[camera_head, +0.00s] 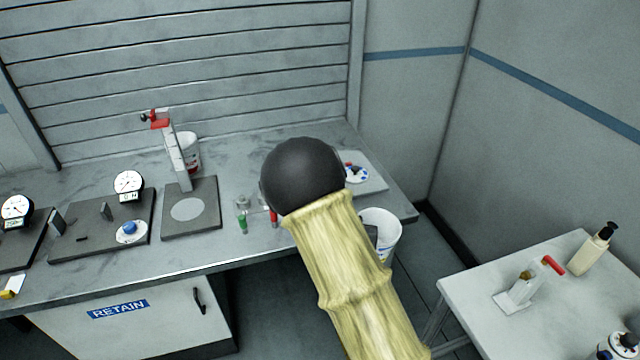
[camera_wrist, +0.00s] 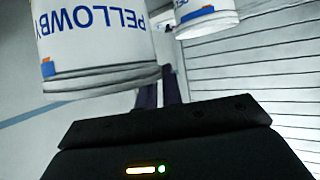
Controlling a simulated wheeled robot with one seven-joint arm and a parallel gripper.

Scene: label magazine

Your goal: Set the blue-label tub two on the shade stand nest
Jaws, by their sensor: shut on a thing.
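A white tub (camera_head: 388,238) shows past my arm in the head view, by the bench's right front edge. My gripper is mostly hidden there by my arm; a dark part of it shows against the tub's left side. In the wrist view a large white tub (camera_wrist: 97,45) with blue PELLOWBY lettering, upside down in the picture, is close to my gripper (camera_wrist: 160,93), which is shut on it. Its number cannot be read. A second blue-lettered tub (camera_wrist: 205,18) shows beyond. A stand (camera_head: 190,208) with a grey round disc and red-topped post is on the bench.
Another white tub (camera_head: 190,150) stands behind the post. Dial gauges (camera_head: 128,184) on dark plates are to the left. Small green and red items (camera_head: 242,224) lie right of the stand. A pale side table (camera_head: 560,300) holds a pump bottle (camera_head: 592,250) and a red-handled device (camera_head: 525,287).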

